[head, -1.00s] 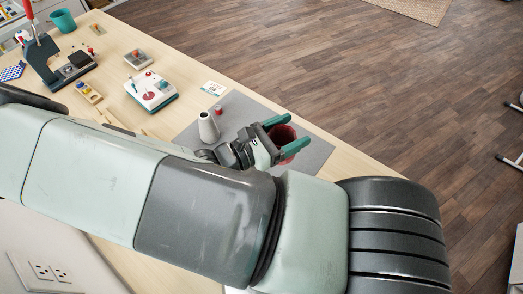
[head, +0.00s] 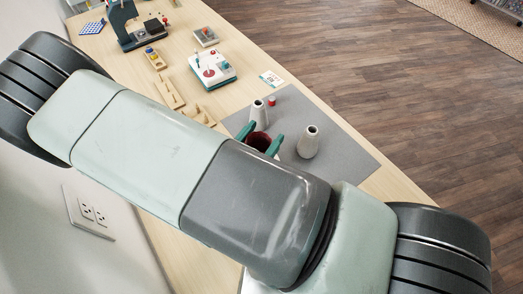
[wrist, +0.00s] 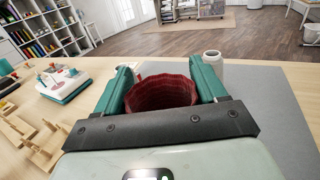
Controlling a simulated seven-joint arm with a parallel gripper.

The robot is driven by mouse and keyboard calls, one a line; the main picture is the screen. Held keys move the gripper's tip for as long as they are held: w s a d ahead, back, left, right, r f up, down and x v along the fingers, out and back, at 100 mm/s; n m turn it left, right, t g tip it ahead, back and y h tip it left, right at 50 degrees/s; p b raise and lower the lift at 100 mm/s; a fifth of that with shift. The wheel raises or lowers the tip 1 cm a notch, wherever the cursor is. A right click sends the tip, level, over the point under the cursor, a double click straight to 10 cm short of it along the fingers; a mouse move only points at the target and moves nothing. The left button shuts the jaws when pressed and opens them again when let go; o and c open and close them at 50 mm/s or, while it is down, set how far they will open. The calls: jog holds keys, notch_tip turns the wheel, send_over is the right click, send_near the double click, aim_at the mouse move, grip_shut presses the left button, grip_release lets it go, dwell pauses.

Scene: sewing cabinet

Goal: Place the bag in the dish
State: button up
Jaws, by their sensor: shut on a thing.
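My gripper (head: 261,136) has its teal fingers on both sides of a dark red, ribbed, hollow container (head: 259,142). It is shut on this container, which fills the space between the fingers in the wrist view (wrist: 160,95). I cannot tell whether it is the bag or the dish, or whether its base touches the mat. No other thing is clearly a bag or a dish. My arm hides part of the table and the gripper's body in the head view.
A pale vase (head: 308,145) stands right of my gripper on the grey mat (head: 345,155). A second pale vase (head: 257,113) and a small red item (head: 272,101) stand beyond it. A white device (head: 212,70) and wooden pieces (head: 168,92) lie left. The mat's right part is clear.

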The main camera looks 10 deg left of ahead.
aim_at(266, 145)
jog(key=shift+f, duration=2.6)
jog(key=shift+f, duration=0.1)
jog(key=o, duration=1.1)
